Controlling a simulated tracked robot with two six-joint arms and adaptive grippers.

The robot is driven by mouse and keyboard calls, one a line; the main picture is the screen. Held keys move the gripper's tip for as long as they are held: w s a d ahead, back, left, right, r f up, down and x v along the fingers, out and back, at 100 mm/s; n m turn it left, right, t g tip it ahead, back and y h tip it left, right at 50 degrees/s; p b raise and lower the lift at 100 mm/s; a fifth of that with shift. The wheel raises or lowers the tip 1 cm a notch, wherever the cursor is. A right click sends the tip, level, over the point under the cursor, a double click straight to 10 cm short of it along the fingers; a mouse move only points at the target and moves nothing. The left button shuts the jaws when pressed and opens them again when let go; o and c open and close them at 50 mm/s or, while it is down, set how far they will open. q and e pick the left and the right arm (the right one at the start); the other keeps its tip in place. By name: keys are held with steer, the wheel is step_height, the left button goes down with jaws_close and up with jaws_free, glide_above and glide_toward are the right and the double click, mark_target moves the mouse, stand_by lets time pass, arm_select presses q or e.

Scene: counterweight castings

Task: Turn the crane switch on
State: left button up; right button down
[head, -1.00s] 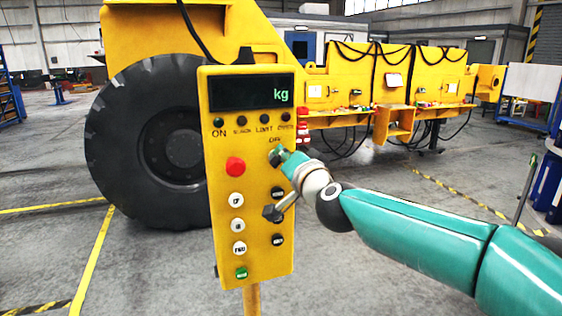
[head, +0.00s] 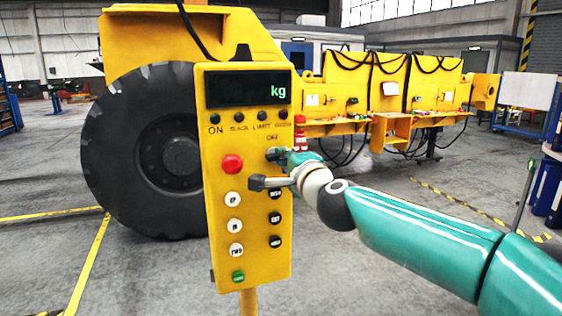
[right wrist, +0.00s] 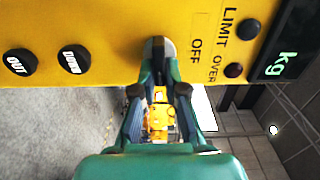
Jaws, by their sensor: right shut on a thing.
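The crane switch (right wrist: 158,49) is a dark knob on a pale round base beside the OFF lettering, at the edge of the yellow control box. In the right wrist view my right gripper (right wrist: 157,75) has its two fingers on either side of the knob and is shut on it. In the head view the right gripper (head: 281,156) reaches the box (head: 222,278) from the right, just below the OFF label, and mostly covers the switch. The ON lamp (head: 215,118) looks dark green and unlit. My left gripper is not in view.
The box carries a display (head: 248,88) reading kg, a red button (head: 232,164), several white and black buttons and a green button (head: 238,276). It stands on a yellow post. Behind are a large tyre (head: 110,165) and yellow crane bodywork (head: 345,75). Open floor lies to the right.

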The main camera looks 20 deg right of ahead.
steer(key=shift+f, duration=0.35)
steer(key=c, duration=1.2)
jaws_free()
steer(key=shift+d+r, duration=0.1)
steer(key=shift+d, duration=0.05)
steer(key=shift+r, duration=0.1)
steer(key=shift+s, duration=0.15)
steer(key=s, duration=1.1)
steer(key=shift+s+d, duration=0.15)
steer(key=shift+s, duration=0.2)
